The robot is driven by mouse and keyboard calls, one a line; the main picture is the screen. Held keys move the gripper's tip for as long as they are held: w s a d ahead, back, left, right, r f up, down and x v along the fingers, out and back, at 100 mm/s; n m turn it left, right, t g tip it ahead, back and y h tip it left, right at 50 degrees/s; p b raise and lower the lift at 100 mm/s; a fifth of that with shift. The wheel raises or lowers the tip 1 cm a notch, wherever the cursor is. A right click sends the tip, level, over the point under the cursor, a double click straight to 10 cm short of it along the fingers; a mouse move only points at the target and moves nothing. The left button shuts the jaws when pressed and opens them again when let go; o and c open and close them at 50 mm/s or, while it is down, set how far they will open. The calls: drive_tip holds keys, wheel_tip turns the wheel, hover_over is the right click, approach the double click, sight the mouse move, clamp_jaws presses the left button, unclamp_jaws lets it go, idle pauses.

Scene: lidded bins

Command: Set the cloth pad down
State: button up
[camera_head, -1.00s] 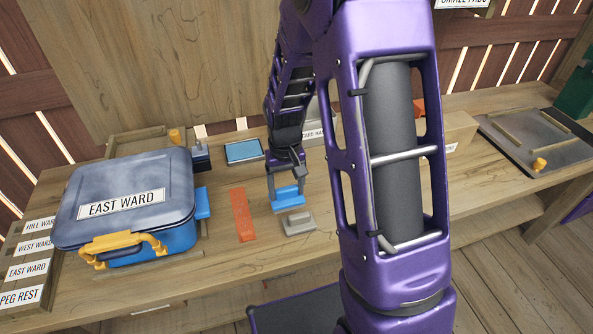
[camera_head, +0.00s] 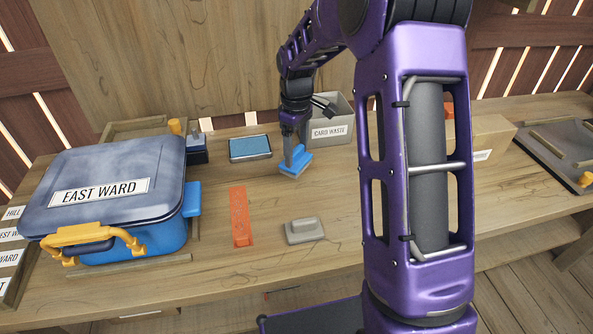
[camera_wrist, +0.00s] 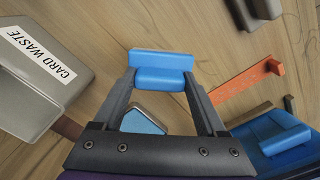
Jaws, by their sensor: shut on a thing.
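The cloth pad, seen as a blue block with a raised grip (camera_head: 293,165), is in my gripper (camera_head: 293,152). In the wrist view the blue pad (camera_wrist: 162,60) sits between the two fingertips of my gripper (camera_wrist: 162,80), which are shut on its grip. In the head view it is close above or on the bench, right of a tray with a light blue top and in front of the card waste box. I cannot tell whether its underside touches the wood.
The card waste box (camera_head: 332,132) stands behind. The light-blue-topped tray (camera_head: 250,148) lies left of the pad. An orange strip (camera_head: 240,216) and a grey block (camera_head: 304,230) lie nearer. The East Ward bin (camera_head: 150,238) is shut at left. Bare bench surrounds the grey block.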

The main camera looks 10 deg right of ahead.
sight(297, 165)
drive_tip(key=shift+f+b, duration=0.4)
drive_tip(key=shift+f, duration=2.2)
drive_tip(key=shift+f, duration=0.2)
drive_tip(key=o, duration=1.2)
drive_tip(key=shift+o, duration=0.2)
drive_tip(key=shift+r, duration=0.15)
wheel_tip(297, 165, up, 12)
drive_tip(key=shift+r+p, duration=0.1)
drive_tip(key=shift+p, duration=0.95)
